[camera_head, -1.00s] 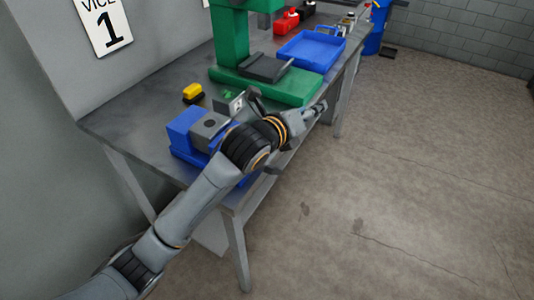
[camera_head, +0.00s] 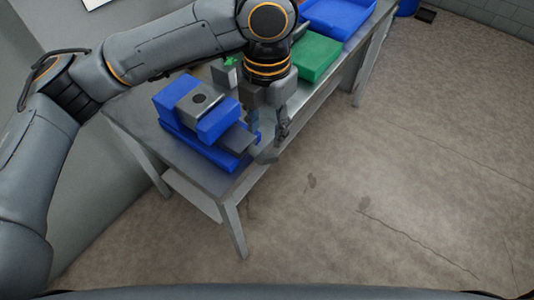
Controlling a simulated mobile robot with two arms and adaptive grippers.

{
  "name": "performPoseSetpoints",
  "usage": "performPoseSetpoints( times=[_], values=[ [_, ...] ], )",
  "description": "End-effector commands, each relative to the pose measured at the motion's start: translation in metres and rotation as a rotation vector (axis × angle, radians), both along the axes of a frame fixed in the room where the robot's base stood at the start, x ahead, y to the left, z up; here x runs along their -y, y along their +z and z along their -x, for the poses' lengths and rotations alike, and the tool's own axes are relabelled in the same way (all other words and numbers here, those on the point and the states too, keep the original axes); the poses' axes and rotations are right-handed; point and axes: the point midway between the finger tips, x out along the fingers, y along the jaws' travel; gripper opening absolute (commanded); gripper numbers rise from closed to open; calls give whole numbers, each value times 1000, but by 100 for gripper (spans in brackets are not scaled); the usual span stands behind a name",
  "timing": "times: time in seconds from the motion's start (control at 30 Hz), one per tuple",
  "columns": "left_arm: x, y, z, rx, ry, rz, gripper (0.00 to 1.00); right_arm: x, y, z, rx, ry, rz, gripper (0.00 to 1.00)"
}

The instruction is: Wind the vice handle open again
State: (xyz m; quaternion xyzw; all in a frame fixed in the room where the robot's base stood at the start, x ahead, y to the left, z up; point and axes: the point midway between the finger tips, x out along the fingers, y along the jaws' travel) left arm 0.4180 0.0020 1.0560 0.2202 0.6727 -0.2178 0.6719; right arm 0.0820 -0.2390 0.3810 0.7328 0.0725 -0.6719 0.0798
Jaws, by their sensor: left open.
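The blue vice (camera_head: 168,100) with grey jaw blocks sits at the near end of the bench. My left gripper (camera_head: 268,136) points down at the bench's front edge, just right of the vice's front end. Its fingers are apart, one beside the vice front and one further right. The vice handle cannot be made out clearly; a small grey part shows by the fingertips, and I cannot tell whether it is handle or finger. I see nothing held between the fingers. My right gripper is not in view.
The grey metal bench (camera_head: 140,118) runs away to the upper right. A green base (camera_head: 318,58) and a blue tray (camera_head: 340,14) stand further along it, partly behind my arm. The concrete floor (camera_head: 400,170) to the right is clear.

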Motion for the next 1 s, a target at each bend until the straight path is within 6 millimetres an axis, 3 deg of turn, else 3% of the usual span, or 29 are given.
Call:
performPoseSetpoints(
  times=[0.3, 0.5, 0.93, 0.97, 1.0],
  values=[
    [0, -69, 0, -3, 3, 2, 43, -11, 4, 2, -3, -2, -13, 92],
    [1, -98, 0, -1, 2, 3, 43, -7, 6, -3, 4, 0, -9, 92],
    [0, -109, -1, 1, 2, 3, 43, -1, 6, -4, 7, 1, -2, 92],
    [0, -109, -1, 1, 2, 3, 41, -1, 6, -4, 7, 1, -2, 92],
    [0, -109, -1, 1, 2, 3, 33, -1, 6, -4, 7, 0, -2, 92]
  ],
)
